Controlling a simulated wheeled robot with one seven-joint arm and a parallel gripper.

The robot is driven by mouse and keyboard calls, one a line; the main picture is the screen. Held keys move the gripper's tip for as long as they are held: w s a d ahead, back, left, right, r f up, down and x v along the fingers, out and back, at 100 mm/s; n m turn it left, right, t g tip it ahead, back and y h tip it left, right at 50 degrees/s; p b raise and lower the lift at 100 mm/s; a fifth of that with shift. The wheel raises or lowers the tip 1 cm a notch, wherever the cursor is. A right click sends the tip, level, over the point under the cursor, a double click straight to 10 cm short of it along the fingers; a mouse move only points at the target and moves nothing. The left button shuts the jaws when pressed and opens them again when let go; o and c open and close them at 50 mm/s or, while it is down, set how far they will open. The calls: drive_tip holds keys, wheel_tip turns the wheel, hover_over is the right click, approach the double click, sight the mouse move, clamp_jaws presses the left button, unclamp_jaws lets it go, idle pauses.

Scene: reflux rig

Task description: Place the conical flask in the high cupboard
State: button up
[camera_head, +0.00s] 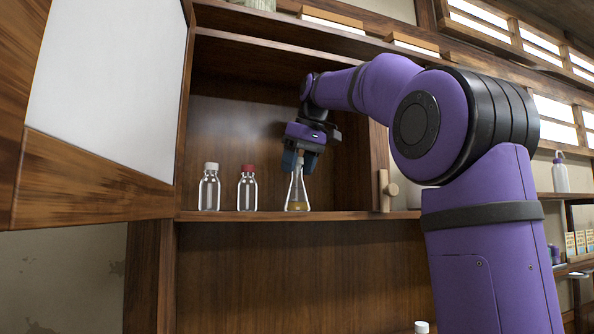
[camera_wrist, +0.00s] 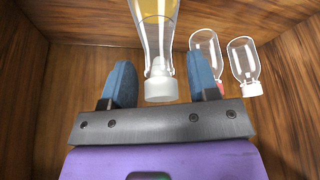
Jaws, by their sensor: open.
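The conical flask (camera_head: 297,196) is clear glass with some amber liquid. It stands upright on the shelf of the open high cupboard (camera_head: 235,216), right of two bottles. My gripper (camera_head: 300,165) reaches into the cupboard from above, its fingers around the top of the flask's neck. In the wrist view the flask (camera_wrist: 157,35), with a white cap, lies between the two spread blue fingers of my gripper (camera_wrist: 161,62). Gaps show on both sides, so the fingers are open and not gripping it.
A white-capped bottle (camera_head: 209,190) and a red-capped bottle (camera_head: 247,190) stand left of the flask. They also appear beside the right finger in the wrist view. The cupboard door (camera_head: 85,175) is swung open at left. A wooden handled piece (camera_head: 386,190) is at right.

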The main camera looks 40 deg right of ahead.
sight(303, 187)
drive_tip(key=v, duration=0.4)
drive_tip(key=s+d, duration=0.1)
drive_tip(key=s, duration=1.1)
drive_tip(key=shift+d, duration=0.4)
drive_tip(key=shift+f, duration=0.15)
drive_tip(key=s+a+f, duration=0.4)
drive_tip(key=a+f, duration=0.1)
drive_tip(key=f, duration=0.7)
drive_tip(key=s+a+f+m, duration=0.1)
drive_tip(key=s+a+f, duration=0.3)
drive_tip(key=f, duration=0.8)
drive_tip(key=s+a+f+t, duration=0.1)
drive_tip(key=s+a+f, duration=0.3)
drive_tip(key=f, duration=0.9)
drive_tip(key=shift+a+m+h, duration=0.3)
drive_tip(key=shift+a+m, duration=0.1)
drive_tip(key=shift+a, duration=0.5)
